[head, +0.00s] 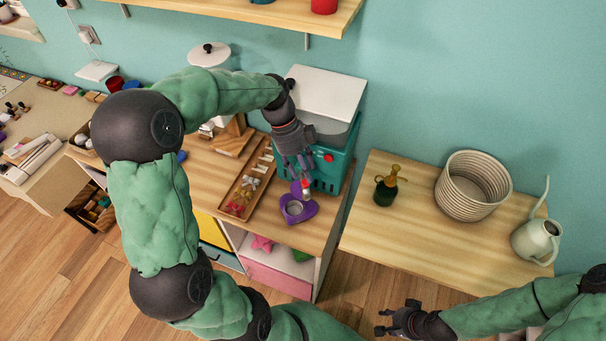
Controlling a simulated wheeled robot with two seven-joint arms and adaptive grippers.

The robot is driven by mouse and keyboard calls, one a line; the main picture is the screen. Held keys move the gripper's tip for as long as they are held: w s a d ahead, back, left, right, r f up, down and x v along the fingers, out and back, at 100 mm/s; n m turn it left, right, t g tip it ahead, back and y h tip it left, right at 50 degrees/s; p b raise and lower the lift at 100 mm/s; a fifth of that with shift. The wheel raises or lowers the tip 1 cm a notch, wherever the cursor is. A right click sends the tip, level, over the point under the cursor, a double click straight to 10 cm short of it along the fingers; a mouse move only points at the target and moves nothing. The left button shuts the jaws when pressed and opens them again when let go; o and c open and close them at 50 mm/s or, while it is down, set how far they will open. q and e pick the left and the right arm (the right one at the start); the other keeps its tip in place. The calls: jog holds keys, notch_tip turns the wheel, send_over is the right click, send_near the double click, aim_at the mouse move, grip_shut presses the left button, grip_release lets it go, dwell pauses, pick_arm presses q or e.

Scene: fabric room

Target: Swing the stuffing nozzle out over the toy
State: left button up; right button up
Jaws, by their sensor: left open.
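The stuffing machine is a teal box (341,166) with a pale lid and a red button, standing on the wooden cabinet top against the wall. A small red-and-white tip, seemingly the nozzle (306,188), shows at its front, just below my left gripper. A purple heart-shaped piece (309,211) with a round grey centre, seemingly the toy, lies on the cabinet top just below that tip. My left gripper (296,168) is open, pointing down in front of the machine. Its fingers partly hide the nozzle, and contact cannot be told. My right gripper (381,322) is low, off the right table's front edge.
A wooden tray (233,204) of small parts lies left of the heart. A shelf (230,15) overhangs the back. The right table's front is clear.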

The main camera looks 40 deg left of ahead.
aim_at(304, 180)
pick_arm(q)
notch_tip(304, 180, up, 6)
jog(key=shift+r, duration=0.15)
dwell(0.3)
jog(key=shift+d, duration=0.15)
jog(key=c, duration=0.9)
jog(key=n, duration=0.1)
jog(key=d+n+t, duration=0.1)
jog(key=w+n, duration=0.1)
jog(key=n, duration=0.1)
jog(key=shift+d+r+y+p, duration=0.3)
jog(key=shift+r+y+p, duration=0.05)
jog(key=shift+y+p, duration=0.05)
grip_shut()
notch_tip(304, 180, down, 10)
jog(key=n+t+b, duration=0.1)
jog(key=n+b, duration=0.1)
jog(key=n, duration=0.1)
jog(key=shift+w+d+y, duration=0.3)
jog(key=shift+w+d, duration=0.05)
jog(key=shift+d, duration=0.1)
